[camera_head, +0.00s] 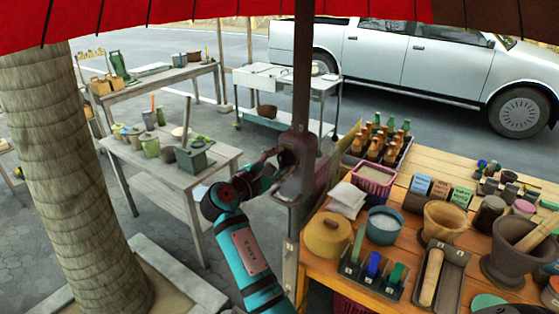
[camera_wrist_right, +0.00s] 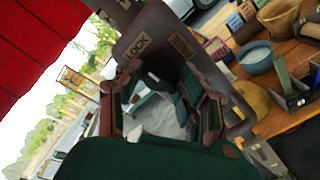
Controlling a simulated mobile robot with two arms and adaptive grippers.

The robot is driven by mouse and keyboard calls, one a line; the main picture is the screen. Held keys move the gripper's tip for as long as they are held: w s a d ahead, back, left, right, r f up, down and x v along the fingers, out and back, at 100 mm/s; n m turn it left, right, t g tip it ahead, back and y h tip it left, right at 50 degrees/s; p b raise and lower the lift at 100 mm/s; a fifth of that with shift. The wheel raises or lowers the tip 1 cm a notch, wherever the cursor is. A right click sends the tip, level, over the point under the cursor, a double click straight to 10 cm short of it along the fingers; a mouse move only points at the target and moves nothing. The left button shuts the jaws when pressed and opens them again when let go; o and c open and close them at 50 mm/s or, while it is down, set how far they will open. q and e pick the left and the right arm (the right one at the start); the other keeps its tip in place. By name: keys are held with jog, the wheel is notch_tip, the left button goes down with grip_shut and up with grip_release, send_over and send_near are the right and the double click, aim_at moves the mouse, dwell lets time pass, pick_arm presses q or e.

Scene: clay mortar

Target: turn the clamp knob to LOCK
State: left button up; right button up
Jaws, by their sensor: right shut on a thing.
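A brown clamp (camera_head: 297,165) is fixed on the dark umbrella pole (camera_head: 302,70). In the right wrist view its plate (camera_wrist_right: 160,30) carries a LOCK label (camera_wrist_right: 137,47) at the left and a second label (camera_wrist_right: 183,45), too blurred to read, at the right. My right gripper (camera_head: 284,160) is at the clamp, and its fingers (camera_wrist_right: 160,85) straddle the dark clamp knob (camera_wrist_right: 157,80) in front of the plate. It is shut on the knob. The fingers hide much of the knob, so its pointing direction is unclear. My left gripper is not in view.
A wooden table (camera_head: 400,240) with mortars, bottles, a yellow pot (camera_head: 328,235) and trays stands right of the pole. Grey tables (camera_head: 170,170) with pots stand at the left, beside a tree trunk (camera_head: 70,180). A red canopy (camera_head: 150,12) hangs above.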

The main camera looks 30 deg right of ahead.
jog(key=o, duration=1.2)
jog(key=shift+d, duration=0.1)
jog(key=shift+c, duration=0.2)
